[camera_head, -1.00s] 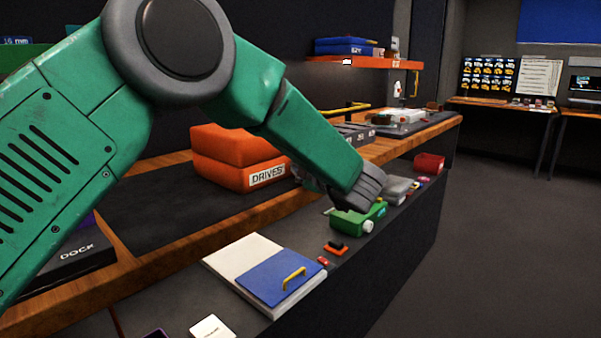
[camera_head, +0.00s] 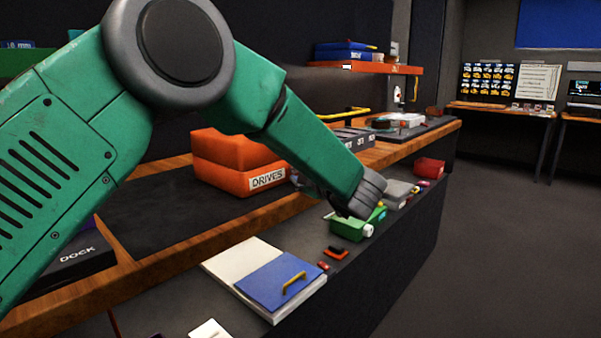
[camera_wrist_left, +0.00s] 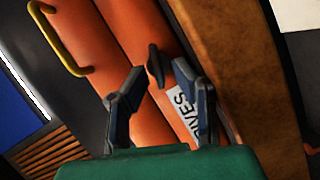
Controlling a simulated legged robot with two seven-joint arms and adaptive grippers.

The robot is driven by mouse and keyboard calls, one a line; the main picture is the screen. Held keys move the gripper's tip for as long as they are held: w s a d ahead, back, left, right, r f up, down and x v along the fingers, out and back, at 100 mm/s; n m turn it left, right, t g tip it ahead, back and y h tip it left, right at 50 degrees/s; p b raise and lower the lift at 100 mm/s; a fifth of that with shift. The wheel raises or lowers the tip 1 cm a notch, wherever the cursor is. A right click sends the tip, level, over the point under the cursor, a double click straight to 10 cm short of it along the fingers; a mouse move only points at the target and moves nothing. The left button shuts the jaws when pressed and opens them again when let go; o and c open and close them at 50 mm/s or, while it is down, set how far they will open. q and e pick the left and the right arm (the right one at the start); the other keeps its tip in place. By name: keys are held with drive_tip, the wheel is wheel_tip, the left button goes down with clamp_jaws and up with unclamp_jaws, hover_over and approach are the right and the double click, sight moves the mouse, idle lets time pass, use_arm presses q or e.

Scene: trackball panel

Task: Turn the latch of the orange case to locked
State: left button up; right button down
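The orange case (camera_head: 235,165) with a DRIVES label (camera_head: 268,179) sits on the wooden bench, left of my left wrist in the head view. In the left wrist view the case (camera_wrist_left: 135,30) fills the middle, with a seam along it. A small dark latch (camera_wrist_left: 155,65) stands out from its front beside the label. My left gripper (camera_wrist_left: 158,72) is open, its two fingers spread with the latch between or just beyond their tips. I cannot tell whether they touch it. In the head view my wrist mostly hides the fingers. My right gripper is not in view.
On the lower ledge lie a green box (camera_head: 350,228) just under my wrist, a blue-covered book (camera_head: 275,282) with a yellow handle, and small red and black pieces. A dark DOCK box (camera_head: 75,258) is at left. The floor at right is clear.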

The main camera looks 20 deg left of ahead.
use_arm(q)
drive_tip(key=v, duration=1.2)
drive_tip(key=shift+f, duration=0.1)
